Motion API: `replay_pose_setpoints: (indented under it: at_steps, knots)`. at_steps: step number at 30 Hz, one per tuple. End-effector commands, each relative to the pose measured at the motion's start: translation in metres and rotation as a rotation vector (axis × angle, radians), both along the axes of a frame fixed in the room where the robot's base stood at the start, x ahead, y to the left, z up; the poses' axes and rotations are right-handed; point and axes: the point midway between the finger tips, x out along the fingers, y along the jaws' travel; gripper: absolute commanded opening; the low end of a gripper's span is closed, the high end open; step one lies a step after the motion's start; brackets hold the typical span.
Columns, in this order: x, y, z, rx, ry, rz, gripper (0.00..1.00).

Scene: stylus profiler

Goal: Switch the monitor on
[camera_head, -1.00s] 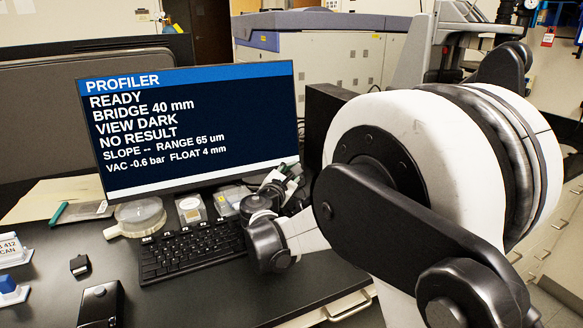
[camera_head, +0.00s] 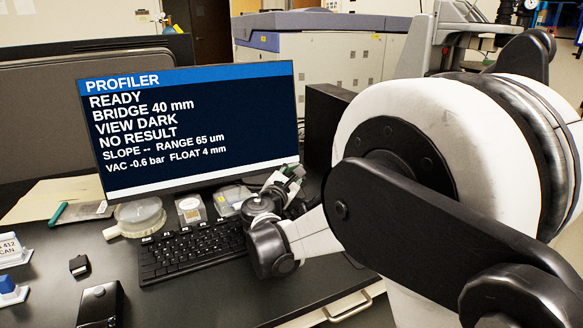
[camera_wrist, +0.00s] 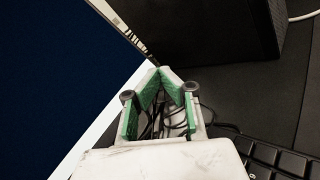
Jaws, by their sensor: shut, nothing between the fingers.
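The monitor (camera_head: 195,125) stands at the back of the desk. Its screen is lit, with a blue "PROFILER" header and lines such as "READY", "VIEW DARK" and "NO RESULT". My gripper (camera_head: 292,172) is at the monitor's lower right corner, above the right end of the keyboard. In the wrist view the green-padded fingertips (camera_wrist: 166,72) come together with nothing between them. The monitor's screen (camera_wrist: 55,75) and pale lower edge lie just left of them. I cannot tell whether the fingertips touch the monitor's edge. No power button can be made out.
A black box (camera_head: 325,125) stands right of the monitor, close to my gripper; it also shows in the wrist view (camera_wrist: 225,35). The keyboard (camera_head: 190,250) lies in front. A round glass dish (camera_head: 138,214) and small boxes sit under the monitor.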

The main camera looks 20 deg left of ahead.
Motion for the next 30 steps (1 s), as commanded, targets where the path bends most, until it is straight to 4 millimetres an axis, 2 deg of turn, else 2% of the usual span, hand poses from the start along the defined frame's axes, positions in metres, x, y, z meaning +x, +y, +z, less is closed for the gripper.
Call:
replay_pose_setpoints:
  at_steps: [5, 21, 30]
  knots:
    - [-0.003, -0.003, 0.001, 0.000, 0.000, 0.000, 0.00]
    - [-0.034, -0.032, 0.009, 0.000, 0.000, 0.000, 0.00]
    - [-0.035, -0.034, 0.010, 0.000, 0.000, 0.000, 0.00]
